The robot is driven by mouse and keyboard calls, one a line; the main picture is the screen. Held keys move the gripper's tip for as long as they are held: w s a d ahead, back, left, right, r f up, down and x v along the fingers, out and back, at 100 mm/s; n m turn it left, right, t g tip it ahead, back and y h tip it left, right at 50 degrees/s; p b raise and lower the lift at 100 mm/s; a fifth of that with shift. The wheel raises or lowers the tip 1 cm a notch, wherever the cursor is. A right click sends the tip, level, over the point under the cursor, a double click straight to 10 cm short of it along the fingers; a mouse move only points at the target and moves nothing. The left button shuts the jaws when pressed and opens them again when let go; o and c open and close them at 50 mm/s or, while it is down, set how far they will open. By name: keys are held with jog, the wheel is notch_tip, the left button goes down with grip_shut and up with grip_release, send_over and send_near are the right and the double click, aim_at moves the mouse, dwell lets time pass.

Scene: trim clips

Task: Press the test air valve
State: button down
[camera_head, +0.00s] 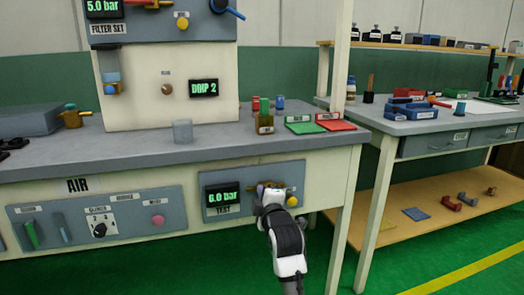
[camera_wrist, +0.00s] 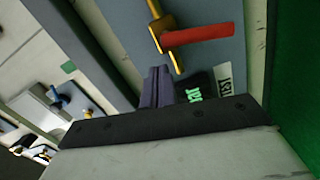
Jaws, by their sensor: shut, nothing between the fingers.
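The test air valve sits on the grey test panel (camera_head: 210,179) on the bench front. In the wrist view the valve has a brass body (camera_wrist: 163,32) and a red lever (camera_wrist: 205,39) pointing right. The panel's display (camera_head: 222,197) reads 6.0 bar in green above a TEST label. My gripper (camera_head: 265,187) is in front of the panel, right of the display, and partly hides the valve in the head view. In the wrist view my gripper (camera_wrist: 157,72) is shut and empty, its tips just below the brass body. I cannot tell whether they touch it.
An AIR panel (camera_head: 90,225) with switches and a knob is to the left. The grey benchtop (camera_head: 110,150) overhangs above my gripper. A bench leg (camera_head: 342,220) stands right of the test panel. A second bench (camera_head: 430,125) and low wooden shelf (camera_head: 410,225) are farther right.

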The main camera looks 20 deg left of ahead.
notch_tip(320, 180, up, 14)
jog(key=shift+f+p, duration=0.1)
jog(key=shift+p, duration=0.9)
